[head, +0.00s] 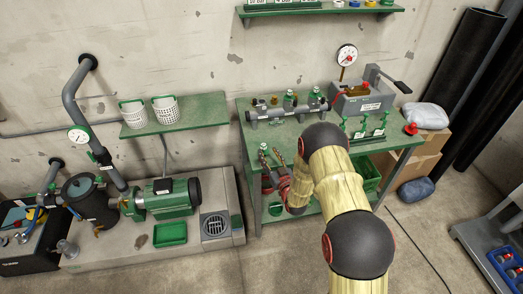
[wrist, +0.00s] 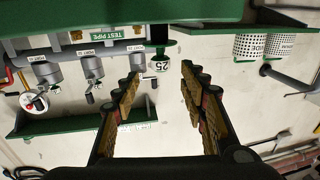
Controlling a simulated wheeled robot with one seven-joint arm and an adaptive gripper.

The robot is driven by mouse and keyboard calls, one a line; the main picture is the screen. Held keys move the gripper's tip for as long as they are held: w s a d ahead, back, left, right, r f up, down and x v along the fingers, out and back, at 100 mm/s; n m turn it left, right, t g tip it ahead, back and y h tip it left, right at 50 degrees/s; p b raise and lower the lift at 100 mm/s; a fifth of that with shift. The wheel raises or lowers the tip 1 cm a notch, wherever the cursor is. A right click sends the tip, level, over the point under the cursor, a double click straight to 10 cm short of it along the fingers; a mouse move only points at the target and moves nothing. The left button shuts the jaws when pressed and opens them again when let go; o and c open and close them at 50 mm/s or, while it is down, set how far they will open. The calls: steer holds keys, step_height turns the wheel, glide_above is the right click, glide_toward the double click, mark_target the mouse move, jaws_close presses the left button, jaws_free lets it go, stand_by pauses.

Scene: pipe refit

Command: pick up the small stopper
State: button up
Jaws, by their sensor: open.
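My gripper (head: 270,153) is at the front left of the green workbench (head: 322,163), partly behind my own arm in the head view. In the wrist view my gripper (wrist: 158,82) is open, with nothing held between its fingers. A dark upright piece with a pale round face marked 25 (wrist: 161,67) shows beyond the fingertips, roughly between them. It may be the small stopper, but I cannot be sure. It appears apart from both fingers. In the head view I cannot tell this piece from the gripper and nearby fittings.
The wrist view is upside down. The grey test pipe (wrist: 68,50) with several ports lies behind; it also shows on the bench (head: 285,115). A grey press (head: 362,102) and green-handled pieces (head: 362,130) stand to its right. Two white baskets (head: 150,113) are on the left shelf.

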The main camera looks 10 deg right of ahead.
mark_target(265, 148)
steer(key=shift+w+a+f+b, duration=0.1)
steer(key=shift+w+a+b, duration=0.15)
steer(key=shift+w, duration=0.8)
steer(key=shift+w+a+r+b, duration=0.1)
steer(key=shift+w+b, duration=0.3)
steer(key=shift+w, duration=0.65)
steer(key=shift+w+a+f+b, duration=0.1)
steer(key=shift+w+a+b, duration=0.15)
steer(key=shift+w, duration=0.8)
steer(key=shift+c, duration=0.9)
jaws_close()
